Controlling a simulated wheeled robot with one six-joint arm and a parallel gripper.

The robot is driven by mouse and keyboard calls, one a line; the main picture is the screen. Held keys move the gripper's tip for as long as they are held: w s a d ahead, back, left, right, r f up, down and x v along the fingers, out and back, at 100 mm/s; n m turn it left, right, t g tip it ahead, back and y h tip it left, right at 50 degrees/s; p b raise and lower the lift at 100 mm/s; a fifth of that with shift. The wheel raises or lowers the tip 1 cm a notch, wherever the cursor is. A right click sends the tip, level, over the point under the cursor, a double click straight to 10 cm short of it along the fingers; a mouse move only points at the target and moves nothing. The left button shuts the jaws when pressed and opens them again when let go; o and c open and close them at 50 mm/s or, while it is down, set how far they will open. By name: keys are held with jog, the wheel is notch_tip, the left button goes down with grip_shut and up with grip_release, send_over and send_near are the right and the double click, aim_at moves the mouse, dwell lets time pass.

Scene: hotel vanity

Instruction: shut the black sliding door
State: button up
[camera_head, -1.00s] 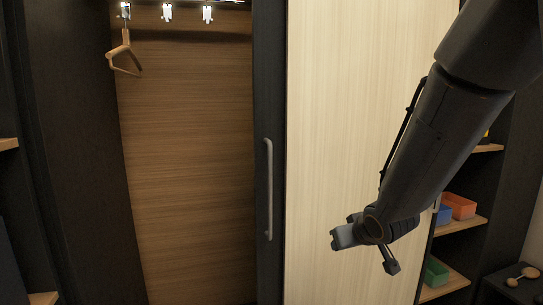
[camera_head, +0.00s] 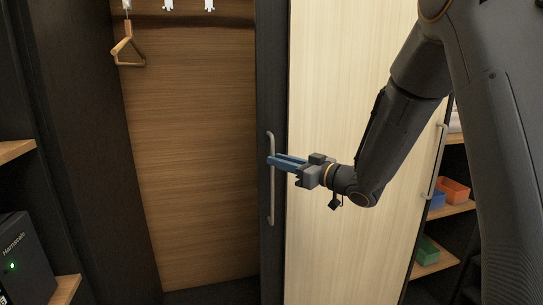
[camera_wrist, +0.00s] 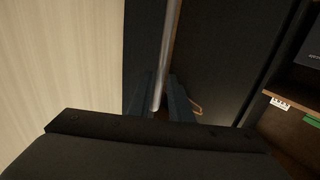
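The black sliding door (camera_head: 270,80) shows as a narrow dark upright strip between the open wardrobe space and the pale wood panel. Its long grey vertical handle (camera_head: 271,205) is on that strip. The handle also shows in the wrist view (camera_wrist: 168,45), running down between my two fingers. My gripper (camera_head: 271,161) is at the middle of the handle, with its blue fingers pointing left. The fingers are apart, one on each side of the bar, and a gap shows between them. Whether either finger touches the bar cannot be told.
The wardrobe space (camera_head: 195,150) left of the door is open, with a wooden hanger (camera_head: 127,47) at its upper left. The pale panel (camera_head: 340,70) has its own handle (camera_head: 436,160). Shelves with coloured bins (camera_head: 453,190) are at right; a dark box (camera_head: 20,255) is at lower left.

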jog(key=x, duration=0.3)
jog(key=shift+w+a+p, duration=0.1)
jog(key=shift+p, duration=0.3)
grip_shut()
